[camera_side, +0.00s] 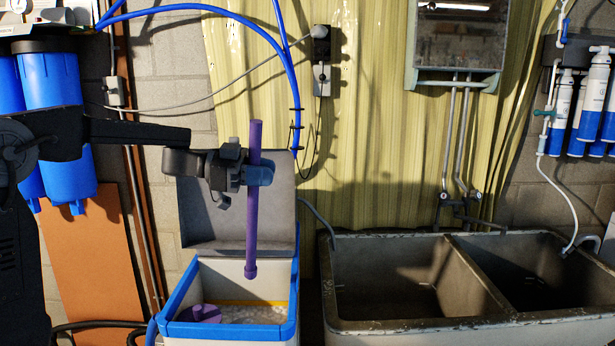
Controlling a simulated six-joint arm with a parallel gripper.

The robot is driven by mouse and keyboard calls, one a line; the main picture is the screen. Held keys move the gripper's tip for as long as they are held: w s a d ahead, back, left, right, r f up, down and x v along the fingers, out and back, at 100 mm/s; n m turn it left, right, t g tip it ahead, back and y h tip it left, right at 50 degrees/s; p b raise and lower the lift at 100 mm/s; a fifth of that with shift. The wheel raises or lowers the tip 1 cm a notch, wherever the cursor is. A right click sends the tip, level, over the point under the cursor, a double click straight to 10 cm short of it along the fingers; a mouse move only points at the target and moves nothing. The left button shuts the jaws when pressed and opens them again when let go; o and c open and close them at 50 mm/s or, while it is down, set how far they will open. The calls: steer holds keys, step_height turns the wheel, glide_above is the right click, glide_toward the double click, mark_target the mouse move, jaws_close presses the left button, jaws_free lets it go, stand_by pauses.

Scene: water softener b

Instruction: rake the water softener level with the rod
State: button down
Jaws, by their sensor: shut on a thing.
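My gripper (258,174) is shut on a purple rod (251,230) and holds it nearly upright. The rod's lower end, with a small knob, hangs over the open water softener tank (293,308), inside its outline in the picture. The tank has a blue rim and pale inner walls. Pale granular material (250,314) lies in it; its front part is hidden by the near rim. A purple piece (200,312) sticks up at the tank's left front corner. The rod tip looks above the granules; I cannot tell its exact depth.
A grey raised lid (213,225) stands behind the tank, close below my gripper. A double stone sink (420,325) is to the right. Blue filter housings (52,80) hang at the left. A blue hose (285,60) arches above, and an orange board (95,260) leans behind.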

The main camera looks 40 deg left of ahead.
mark_target(247, 253)
steer(key=shift+s+a+f, duration=0.2)
steer(key=shift+s+a, duration=0.2)
steer(key=shift+a, duration=0.4)
steer(key=shift+f, duration=0.3)
step_height(247, 253, down, 19)
steer(key=shift+f, duration=0.15)
steer(key=shift+w+d, duration=0.2)
steer(key=shift+w, duration=1.05)
steer(key=shift+w+d, duration=0.2)
steer(key=shift+w, duration=1.05)
steer(key=shift+s+a, duration=0.1)
steer(key=shift+f+v, duration=0.2)
steer(key=shift+v, duration=1.75)
steer(key=shift+f+v, duration=0.25)
steer(key=shift+v, duration=1.75)
